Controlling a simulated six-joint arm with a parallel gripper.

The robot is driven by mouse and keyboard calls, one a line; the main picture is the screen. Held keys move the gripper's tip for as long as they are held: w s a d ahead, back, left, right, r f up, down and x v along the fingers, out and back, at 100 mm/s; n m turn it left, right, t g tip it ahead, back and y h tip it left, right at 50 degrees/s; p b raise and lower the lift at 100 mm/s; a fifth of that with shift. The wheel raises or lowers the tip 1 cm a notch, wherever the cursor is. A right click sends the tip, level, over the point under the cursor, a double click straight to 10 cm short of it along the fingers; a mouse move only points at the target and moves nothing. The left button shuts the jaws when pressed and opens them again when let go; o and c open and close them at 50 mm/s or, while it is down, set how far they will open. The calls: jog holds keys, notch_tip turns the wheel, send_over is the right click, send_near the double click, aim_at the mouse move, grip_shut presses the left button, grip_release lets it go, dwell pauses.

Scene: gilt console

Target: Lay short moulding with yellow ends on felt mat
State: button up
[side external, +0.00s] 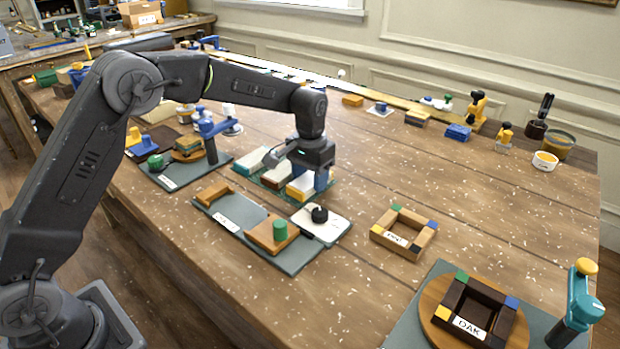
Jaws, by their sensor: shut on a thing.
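I cannot tell whether this piece still touches the rack. A grey-green mat (228,235) in front of the rack looks like felt. It bears a wooden block with a green knob (280,231), a wooden strip (214,194) and a white label.
The green rack (328,184) holds other pale-topped pieces. A white device with a black knob (319,214) stands close to my gripper. A wooden frame with coloured corners (427,238) lies to the right. A dark frame (460,305) sits on a round board at the front right.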

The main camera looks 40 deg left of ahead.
jog(key=shift+f, duration=0.3)
jog(key=shift+f, duration=0.15)
jog(key=o, duration=1)
